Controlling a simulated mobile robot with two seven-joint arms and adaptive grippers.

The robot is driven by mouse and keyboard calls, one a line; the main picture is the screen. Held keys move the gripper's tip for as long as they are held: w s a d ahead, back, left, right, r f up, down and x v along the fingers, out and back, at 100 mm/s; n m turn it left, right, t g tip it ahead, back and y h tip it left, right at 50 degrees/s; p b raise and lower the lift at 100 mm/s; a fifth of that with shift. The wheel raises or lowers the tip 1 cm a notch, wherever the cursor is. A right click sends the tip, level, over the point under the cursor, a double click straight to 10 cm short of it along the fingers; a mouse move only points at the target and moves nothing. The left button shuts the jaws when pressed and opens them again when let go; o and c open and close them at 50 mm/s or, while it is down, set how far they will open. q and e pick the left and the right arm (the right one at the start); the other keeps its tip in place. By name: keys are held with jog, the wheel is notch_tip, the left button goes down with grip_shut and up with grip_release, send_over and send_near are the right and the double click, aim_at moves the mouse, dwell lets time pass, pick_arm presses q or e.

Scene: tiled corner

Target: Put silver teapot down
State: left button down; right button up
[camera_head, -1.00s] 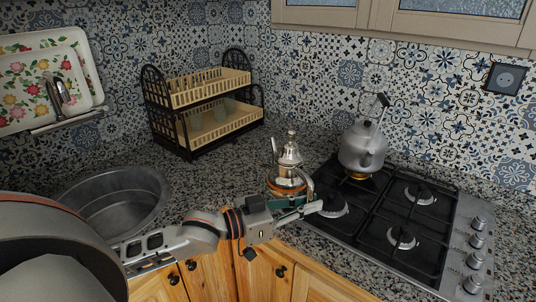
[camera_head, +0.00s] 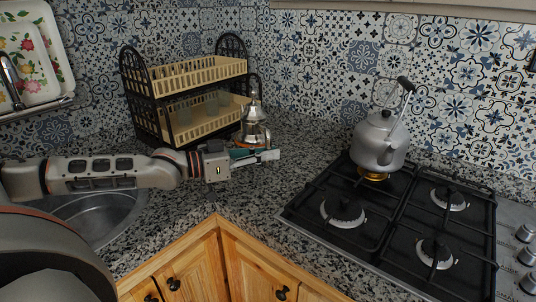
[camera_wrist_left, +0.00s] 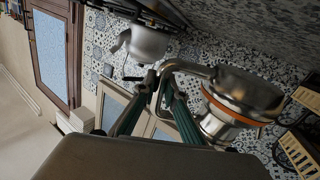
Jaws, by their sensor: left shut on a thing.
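The silver teapot (camera_head: 253,128) has a pointed lid and a copper-coloured band near its base. It is upright over the granite counter, in front of the right end of the dish rack. My left gripper (camera_head: 260,155) is shut on its handle, and the arm partly hides its base. I cannot tell whether the base touches the counter. The left wrist view shows the teapot (camera_wrist_left: 248,92) tilted in the picture, with its curved handle between the fingers of my left gripper (camera_wrist_left: 163,82). My right gripper is not in view.
A two-tier dish rack (camera_head: 195,95) stands behind the teapot. A grey kettle (camera_head: 380,140) sits on the gas stove (camera_head: 395,225) at right. The sink (camera_head: 95,222) lies under my left arm. Granite counter (camera_head: 275,185) between teapot and stove is clear.

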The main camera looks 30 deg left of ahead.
aim_at(267, 167)
pick_arm(q)
jog(key=shift+f, duration=0.65)
notch_tip(267, 167, down, 3)
jog(key=shift+r+b, duration=0.15)
jog(key=shift+b, duration=0.65)
jog(key=shift+f, duration=0.95)
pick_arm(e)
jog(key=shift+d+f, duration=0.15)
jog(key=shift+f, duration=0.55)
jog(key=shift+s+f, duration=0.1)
pick_arm(q)
jog(key=shift+f, duration=0.2)
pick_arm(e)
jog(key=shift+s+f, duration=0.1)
pick_arm(q)
jog(key=c, duration=2)
grip_release()
jog(key=shift+f, duration=0.1)
jog(key=shift+f, duration=0.1)
